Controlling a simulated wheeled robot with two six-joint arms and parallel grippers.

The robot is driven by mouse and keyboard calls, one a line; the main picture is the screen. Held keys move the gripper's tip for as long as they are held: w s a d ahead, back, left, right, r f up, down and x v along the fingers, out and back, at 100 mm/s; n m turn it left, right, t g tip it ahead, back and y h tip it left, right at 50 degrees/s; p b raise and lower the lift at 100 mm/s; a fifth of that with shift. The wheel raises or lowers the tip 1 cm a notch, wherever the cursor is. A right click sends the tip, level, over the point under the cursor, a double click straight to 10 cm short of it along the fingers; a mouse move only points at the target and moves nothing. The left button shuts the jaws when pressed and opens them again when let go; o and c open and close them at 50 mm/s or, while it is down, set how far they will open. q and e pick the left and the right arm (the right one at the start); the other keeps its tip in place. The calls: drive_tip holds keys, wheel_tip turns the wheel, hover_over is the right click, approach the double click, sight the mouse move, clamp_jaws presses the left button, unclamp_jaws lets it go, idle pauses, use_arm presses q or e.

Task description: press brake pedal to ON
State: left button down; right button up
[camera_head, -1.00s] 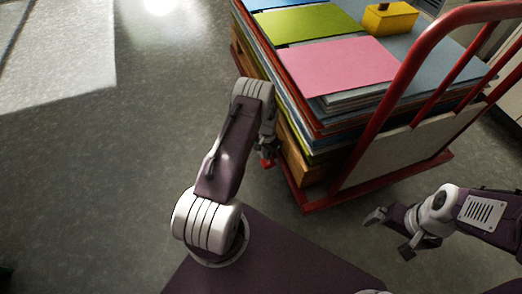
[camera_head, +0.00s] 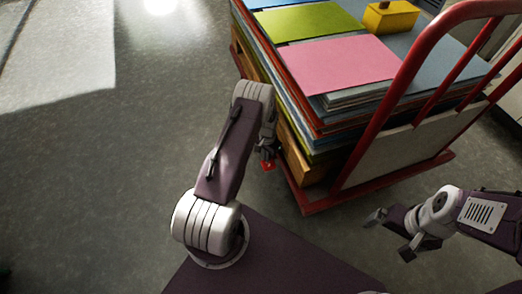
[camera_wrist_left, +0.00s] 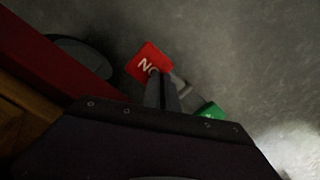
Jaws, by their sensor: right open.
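The red brake pedal (camera_wrist_left: 149,63) carries white letters that read like an upside-down "ON" in the left wrist view. A green pedal (camera_wrist_left: 211,110) lies to its lower right, joined by a grey part. In the head view the red pedal (camera_head: 268,165) shows small beside the cart's lower edge. My left gripper (camera_head: 267,151) is just above it, pointing down. In the wrist view its fingers (camera_wrist_left: 161,92) are together and overlap the red pedal's lower edge; I cannot tell whether they touch it. My right gripper (camera_head: 390,232) is open and empty at the lower right.
A red-framed cart (camera_head: 325,204) stands right of my left arm, stacked with coloured sheets (camera_head: 340,64) and a yellow block (camera_head: 390,17). A dark wheel (camera_wrist_left: 82,52) is left of the red pedal. The floor (camera_head: 90,170) on the left is clear.

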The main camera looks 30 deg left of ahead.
use_arm(q)
drive_tip(key=shift+f+b, duration=0.3)
drive_tip(key=shift+f, duration=0.2)
wheel_tip(320, 180, up, 7)
drive_tip(key=p, duration=0.6)
drive_tip(key=shift+r, duration=0.15)
idle(0.4)
